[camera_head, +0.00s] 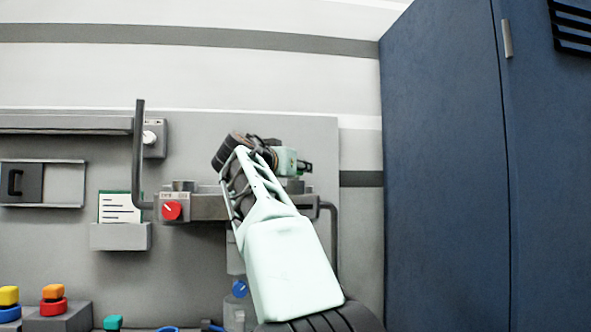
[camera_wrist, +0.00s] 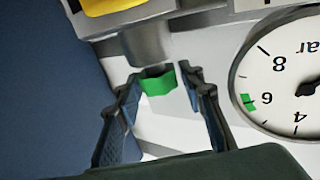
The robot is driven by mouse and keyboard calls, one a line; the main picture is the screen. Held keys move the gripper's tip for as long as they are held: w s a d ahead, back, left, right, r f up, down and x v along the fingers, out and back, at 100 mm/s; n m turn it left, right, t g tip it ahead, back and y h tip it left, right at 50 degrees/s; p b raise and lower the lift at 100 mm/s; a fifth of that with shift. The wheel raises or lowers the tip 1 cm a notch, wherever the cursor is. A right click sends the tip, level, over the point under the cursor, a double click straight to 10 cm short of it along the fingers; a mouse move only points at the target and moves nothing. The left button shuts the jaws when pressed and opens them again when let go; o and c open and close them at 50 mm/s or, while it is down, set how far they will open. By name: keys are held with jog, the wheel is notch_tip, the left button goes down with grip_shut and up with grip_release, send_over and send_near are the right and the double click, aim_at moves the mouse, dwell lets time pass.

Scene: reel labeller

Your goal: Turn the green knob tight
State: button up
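The green knob (camera_wrist: 158,82) shows in the wrist view, just below a grey metal cylinder (camera_wrist: 148,42). My gripper (camera_wrist: 159,76) has one dark finger on each side of the knob. The left finger is very close to the knob's edge, and I cannot tell if it touches. A small gap shows between the knob and the right finger, so the gripper is open around it. In the head view my arm reaches up to the wall panel, and its end (camera_head: 290,160) hides the green knob.
A white pressure gauge (camera_wrist: 285,80) sits close right of the knob, and a yellow part (camera_wrist: 108,5) is above. In the head view, a red knob (camera_head: 171,210) and an upright grey bar (camera_head: 138,150) are left of my arm. A tall blue cabinet (camera_head: 445,180) stands right.

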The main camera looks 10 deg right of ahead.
jog(key=shift+o, duration=0.8)
jog(key=shift+s+n+y, duration=0.1)
jog(key=shift+n+y, duration=0.2)
jog(key=shift+y, duration=0.1)
jog(key=shift+d+n+t+y, duration=0.15)
jog(key=shift+n+t+y, duration=0.45)
jog(key=shift+y, duration=0.3)
jog(key=n+y+p, duration=0.1)
jog(key=y+p, duration=0.1)
jog(key=shift+r+n+t+y, duration=0.25)
jog(key=shift+n+t+y, duration=0.05)
jog(key=shift+n+t, duration=0.1)
jog(key=shift+y+p, duration=0.3)
jog(key=shift+p, duration=0.25)
jog(key=n+y+p, duration=0.1)
jog(key=y+p, duration=0.1)
jog(key=p, duration=0.3)
jog(key=shift+n, duration=0.4)
jog(key=y+p, duration=0.1)
jog(key=p, duration=0.1)
jog(key=shift+f+n+y+p, duration=0.1)
jog(key=shift+n+y+p, duration=0.2)
jog(key=shift+n+p, duration=0.1)
jog(key=y+p, duration=0.1)
jog(key=p, duration=0.2)
jog(key=shift+a+n+p, duration=0.25)
jog(key=shift+n+p, duration=0.05)
jog(key=shift+n, duration=0.1)
